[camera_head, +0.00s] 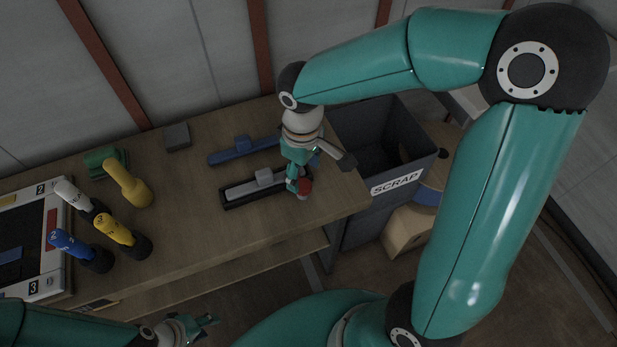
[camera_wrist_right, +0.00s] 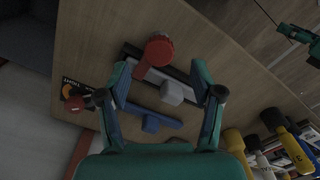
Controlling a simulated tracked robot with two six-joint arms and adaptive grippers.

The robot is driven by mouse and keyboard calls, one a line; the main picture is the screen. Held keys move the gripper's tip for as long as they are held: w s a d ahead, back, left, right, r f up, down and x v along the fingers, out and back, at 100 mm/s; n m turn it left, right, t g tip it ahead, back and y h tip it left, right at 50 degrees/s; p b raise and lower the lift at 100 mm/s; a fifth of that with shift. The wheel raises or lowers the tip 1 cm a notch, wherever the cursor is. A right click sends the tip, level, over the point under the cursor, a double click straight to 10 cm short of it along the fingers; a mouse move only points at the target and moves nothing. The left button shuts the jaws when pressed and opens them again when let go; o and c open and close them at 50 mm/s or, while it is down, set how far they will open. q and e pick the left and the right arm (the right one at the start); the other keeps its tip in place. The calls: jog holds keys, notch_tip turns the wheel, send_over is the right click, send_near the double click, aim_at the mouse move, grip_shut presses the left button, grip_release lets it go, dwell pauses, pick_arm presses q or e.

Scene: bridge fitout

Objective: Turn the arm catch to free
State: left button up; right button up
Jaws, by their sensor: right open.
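A red catch with a round knob (camera_wrist_right: 158,51) and a short red handle sits at one end of a dark rail (camera_wrist_right: 180,73) that carries a grey block (camera_wrist_right: 172,93). In the head view the red knob (camera_head: 304,187) shows at the right end of the rail (camera_head: 240,200), partly covered by my right gripper. My right gripper (camera_wrist_right: 161,76) is open, its two fingers apart on either side of the red handle; contact cannot be told. In the head view it (camera_head: 297,183) points down over the rail's end. My left gripper (camera_head: 200,323) hangs low, away from the bench; its finger opening is unclear.
A blue rail (camera_head: 235,153) lies behind the dark one. A grey SCRAP bin (camera_head: 395,190) stands right of the bench. Several coloured tools (camera_head: 118,233) stand left, near a white-framed tray (camera_head: 55,215).

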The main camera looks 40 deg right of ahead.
aim_at(304, 185)
jog(key=shift+f, duration=2.4)
